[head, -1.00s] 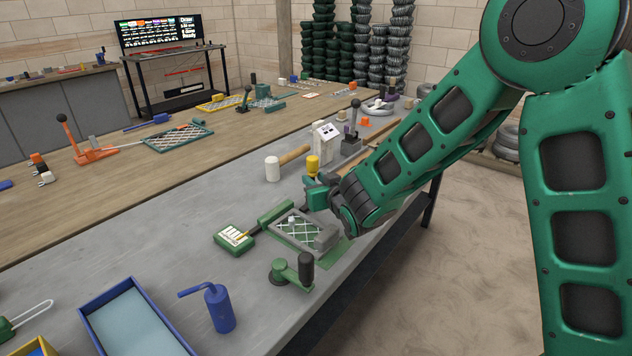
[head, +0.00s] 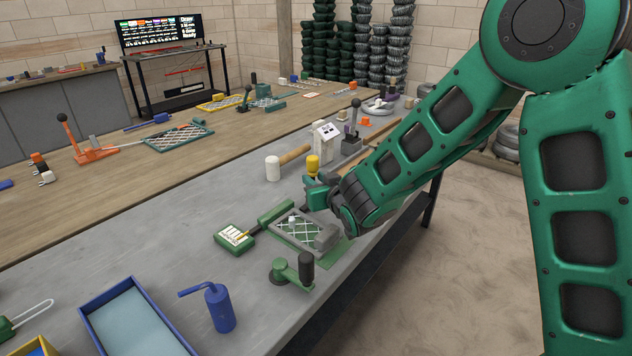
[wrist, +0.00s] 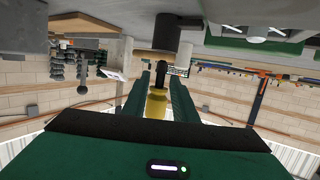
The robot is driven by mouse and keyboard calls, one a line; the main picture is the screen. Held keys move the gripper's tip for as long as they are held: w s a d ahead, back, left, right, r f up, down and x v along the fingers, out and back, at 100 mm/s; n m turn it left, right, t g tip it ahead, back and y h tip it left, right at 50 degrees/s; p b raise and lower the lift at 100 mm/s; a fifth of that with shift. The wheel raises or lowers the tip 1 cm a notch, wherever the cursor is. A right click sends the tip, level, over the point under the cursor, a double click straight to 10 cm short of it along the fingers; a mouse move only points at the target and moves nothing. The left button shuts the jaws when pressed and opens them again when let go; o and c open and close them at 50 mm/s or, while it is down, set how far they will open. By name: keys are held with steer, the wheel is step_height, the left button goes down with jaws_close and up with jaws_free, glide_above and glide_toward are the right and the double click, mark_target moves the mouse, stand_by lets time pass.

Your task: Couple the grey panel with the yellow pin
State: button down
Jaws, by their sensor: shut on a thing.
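The grey panel (head: 300,234), a small frame with green-white mesh, lies in a green fixture on the grey bench in the head view. My gripper (head: 316,192) is just above and behind its far right corner. In the wrist view my gripper (wrist: 160,95) has its green fingers shut on a yellow piece (wrist: 156,104), with a dark part ahead of it. A yellow cylinder (head: 313,165) shows behind my gripper in the head view; I cannot tell if it is the held piece. A green tray (head: 234,239) with pale strips and a yellow strip lies left of the panel.
A green fixture with a black knob (head: 306,268) stands in front of the panel. A blue bottle (head: 219,308) and a blue tray (head: 82,318) are nearer. The bench between tray and bottle is clear.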

steer(key=shift+f, duration=1.65)
steer(key=c, duration=1.4)
jaws_free()
steer(key=shift+o, duration=0.2)
steer(key=shift+s, duration=0.1)
steer(key=v, duration=1)
steer(key=shift+s+d, duration=0.15)
steer(key=shift+d, duration=0.05)
